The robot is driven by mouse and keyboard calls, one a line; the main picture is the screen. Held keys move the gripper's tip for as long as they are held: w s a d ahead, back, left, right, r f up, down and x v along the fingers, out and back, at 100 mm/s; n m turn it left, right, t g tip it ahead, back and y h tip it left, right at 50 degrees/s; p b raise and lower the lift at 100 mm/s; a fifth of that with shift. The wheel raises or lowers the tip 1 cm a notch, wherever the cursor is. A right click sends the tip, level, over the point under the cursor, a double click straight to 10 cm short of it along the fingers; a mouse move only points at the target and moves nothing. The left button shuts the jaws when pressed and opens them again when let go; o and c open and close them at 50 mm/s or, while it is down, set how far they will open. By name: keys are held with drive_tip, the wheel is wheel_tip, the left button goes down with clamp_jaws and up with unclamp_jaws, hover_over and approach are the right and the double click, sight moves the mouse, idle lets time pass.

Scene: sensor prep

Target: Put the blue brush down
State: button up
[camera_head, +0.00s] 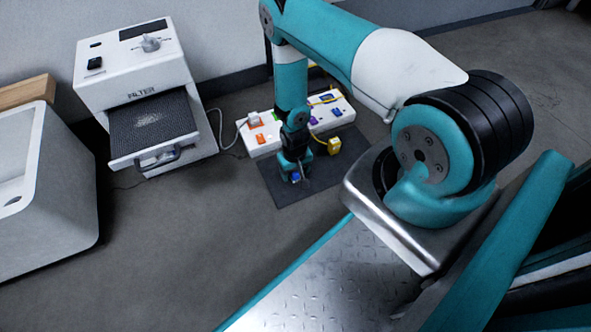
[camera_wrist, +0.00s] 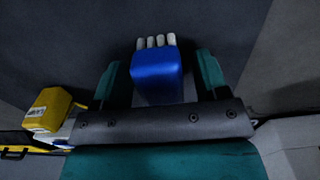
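The blue brush (camera_wrist: 157,80) shows in the wrist view between the two teal fingers of my gripper (camera_wrist: 158,66). Its pale bristles point to the top of the picture. A gap shows on each side between the brush and the fingers, so the gripper looks open around it. In the head view my gripper (camera_head: 297,173) is low over the dark mat (camera_head: 330,176), and a small bit of the blue brush (camera_head: 295,178) shows at its fingers. I cannot tell whether the brush touches the mat.
A yellow block-like plug (camera_head: 334,146) is on the mat to the right of my gripper; it also shows in the wrist view (camera_wrist: 50,110). White power strips (camera_head: 262,132) with coloured switches lie behind. A white FILTER machine (camera_head: 140,85) with its tray out stands left. The mat's front is clear.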

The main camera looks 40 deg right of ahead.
drive_tip(key=w+a+r+n+y+p, duration=0.15)
drive_tip(key=a+r, duration=0.25)
drive_tip(key=r, duration=0.9)
drive_tip(key=w+a+r+n+p, duration=0.1)
drive_tip(key=w+a+r+p, duration=0.2)
drive_tip(key=r, duration=0.9)
drive_tip(key=a+r+n+y+p, duration=0.15)
drive_tip(key=a+r, duration=0.25)
drive_tip(key=r, duration=0.9)
drive_tip(key=s+a+r+n, duration=0.1)
drive_tip(key=s+a+r, duration=0.3)
drive_tip(key=r, duration=0.3)
drive_tip(key=s+a+r+n, duration=0.1)
drive_tip(key=s+a+r, duration=0.25)
drive_tip(key=r, duration=0.35)
drive_tip(key=s+a+r+n, duration=0.1)
drive_tip(key=s+r+n, duration=0.1)
drive_tip(key=s+r, duration=0.2)
drive_tip(key=s+a+r+n+y, duration=0.1)
drive_tip(key=s+r, duration=0.3)
drive_tip(key=s, duration=0.5)
drive_tip(key=shift+n+p, duration=0.35)
drive_tip(key=shift+n, duration=0.25)
